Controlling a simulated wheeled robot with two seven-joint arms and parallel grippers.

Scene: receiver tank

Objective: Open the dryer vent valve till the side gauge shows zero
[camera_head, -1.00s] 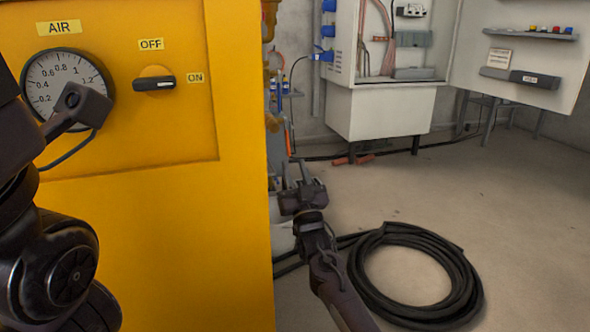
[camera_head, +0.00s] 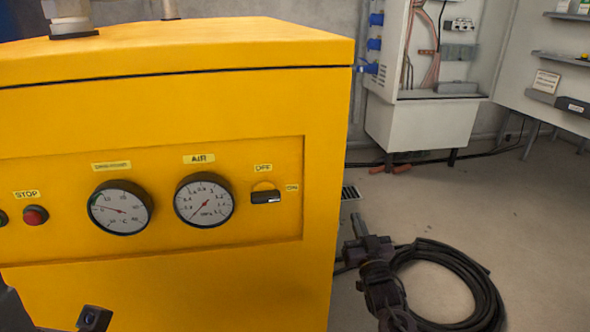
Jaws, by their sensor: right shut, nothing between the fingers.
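No dryer vent valve can be made out in the head view, and I cannot tell whether either visible dial is the side gauge. The AIR gauge (camera_head: 204,201) is on the front of the yellow cabinet (camera_head: 190,285); its needle points to the lower left, near the low end. A second round gauge (camera_head: 120,207) sits left of it. My right gripper (camera_head: 361,226) is shut and empty, right of the cabinet's edge and apart from it, in front of the floor. Only a small dark part of my left wrist shows at the bottom left; its fingers are hidden.
A black switch (camera_head: 265,196) between OFF and ON labels and a red STOP button (camera_head: 36,216) are on the cabinet's front. A coiled black hose (camera_head: 470,270) lies on the floor behind my right arm. An open electrical cabinet (camera_head: 410,124) stands behind.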

